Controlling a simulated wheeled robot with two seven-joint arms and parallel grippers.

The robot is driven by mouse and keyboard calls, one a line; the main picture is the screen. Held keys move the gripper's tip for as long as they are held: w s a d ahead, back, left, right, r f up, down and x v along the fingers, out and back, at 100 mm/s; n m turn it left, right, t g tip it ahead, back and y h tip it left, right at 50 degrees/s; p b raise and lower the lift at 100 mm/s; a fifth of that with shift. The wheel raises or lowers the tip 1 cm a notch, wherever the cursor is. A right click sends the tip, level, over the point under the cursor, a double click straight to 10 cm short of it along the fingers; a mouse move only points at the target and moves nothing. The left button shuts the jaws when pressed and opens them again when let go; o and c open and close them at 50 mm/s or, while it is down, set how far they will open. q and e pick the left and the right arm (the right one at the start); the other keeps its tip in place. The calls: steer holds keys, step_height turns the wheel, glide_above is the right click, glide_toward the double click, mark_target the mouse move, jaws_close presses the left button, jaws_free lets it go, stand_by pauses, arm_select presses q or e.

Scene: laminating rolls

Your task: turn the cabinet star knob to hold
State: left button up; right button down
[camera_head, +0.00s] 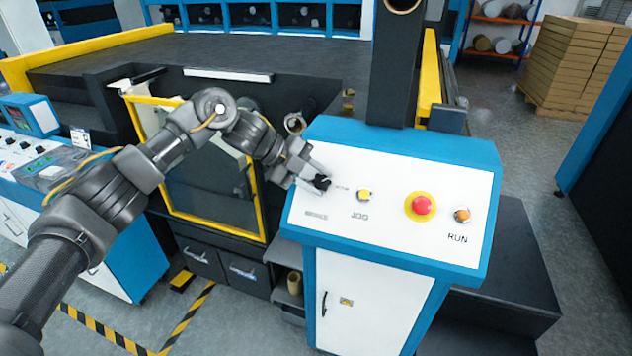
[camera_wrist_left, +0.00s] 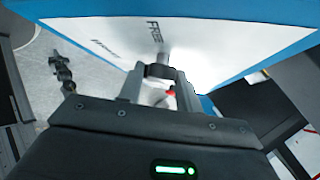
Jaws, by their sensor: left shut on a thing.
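The cabinet (camera_head: 380,250) has a white sloped panel with a blue frame. Its black star knob (camera_head: 321,183) is at the panel's left end. My left gripper (camera_head: 316,180) is at the knob, with its fingers shut on it. In the left wrist view the fingers (camera_wrist_left: 160,85) close on either side of the dark knob (camera_wrist_left: 160,71), whose grey shaft meets the white panel. A label reading "FREE" shows on the panel above the knob there. The gripper partly covers the knob and its labels, so the setting it points to cannot be told. My right gripper is out of view.
Right of the knob on the panel are a yellow JOG button (camera_head: 364,196), a red stop button (camera_head: 421,205) on a yellow ring and an orange RUN button (camera_head: 462,215). A yellow-framed door (camera_head: 258,200) stands open behind my left arm. A dark post (camera_head: 393,75) rises behind the panel.

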arm_select(q)
steer(key=shift+d+r+m+g+y+p, duration=0.1)
steer(key=shift+r+m+g+y+p, duration=0.2)
steer(key=shift+m+y+p, duration=0.3)
steer(key=m+g+y+p, duration=0.1)
steer(key=m+y+p, duration=0.1)
steer(key=m+p, duration=0.1)
steer(key=shift+w+d+r, duration=0.1)
steer(key=shift+d, duration=0.05)
steer(key=shift+d+f+m+y+p, duration=0.1)
steer(key=shift+f+m+y+p, duration=0.1)
steer(key=shift+m+y+p, duration=0.9)
steer(key=shift+f, duration=0.1)
steer(key=o, duration=1)
